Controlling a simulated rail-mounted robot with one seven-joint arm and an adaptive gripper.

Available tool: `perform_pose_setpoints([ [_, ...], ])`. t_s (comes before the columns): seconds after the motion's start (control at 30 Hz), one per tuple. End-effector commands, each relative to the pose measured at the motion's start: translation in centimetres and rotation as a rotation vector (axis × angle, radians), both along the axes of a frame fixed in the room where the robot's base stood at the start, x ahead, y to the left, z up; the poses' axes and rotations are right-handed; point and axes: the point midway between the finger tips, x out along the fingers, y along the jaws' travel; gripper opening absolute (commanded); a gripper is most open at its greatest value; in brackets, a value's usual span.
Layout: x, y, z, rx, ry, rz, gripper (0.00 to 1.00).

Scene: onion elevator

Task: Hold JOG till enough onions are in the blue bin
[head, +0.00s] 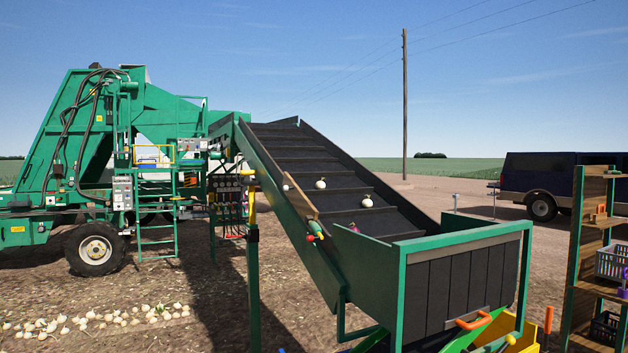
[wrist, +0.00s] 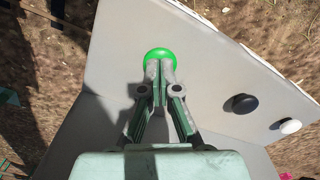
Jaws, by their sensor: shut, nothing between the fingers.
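In the wrist view my gripper (wrist: 160,68) is shut and empty. Its fingertips are over a round green button (wrist: 160,54) on a light grey panel (wrist: 110,50) and seem to meet it; whether the button is pressed in I cannot tell. I read no JOG label. In the head view pale onions (head: 320,184) lie apart on the dark slatted elevator belt (head: 300,165), one more (head: 367,201) lower to the right. A small purple thing (head: 353,227) lies lower still. I cannot make out the blue bin in either view, and my gripper is not seen in the head view.
A black knob (wrist: 241,104) and a white knob (wrist: 291,126) sit on the panel right of the green button. A green harvester (head: 150,120) stands left, with loose onions (head: 95,318) on the ground. A wooden shelf (head: 580,225) and dark van (head: 545,180) are at right.

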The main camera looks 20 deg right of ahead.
Motion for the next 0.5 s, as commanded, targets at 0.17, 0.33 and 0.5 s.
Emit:
perform_pose_setpoints([
  [0.17, 0.0, 0.0, -0.1, 0.0, 0.001, 0.0, 0.0],
  [0.33, 0.0, 0.0, 0.6, 0.0, 0.0, 0.0, 0.0],
  [0.5, 0.0, 0.0, 2.8, 0.0, 0.0, 0.0, 0.0],
])
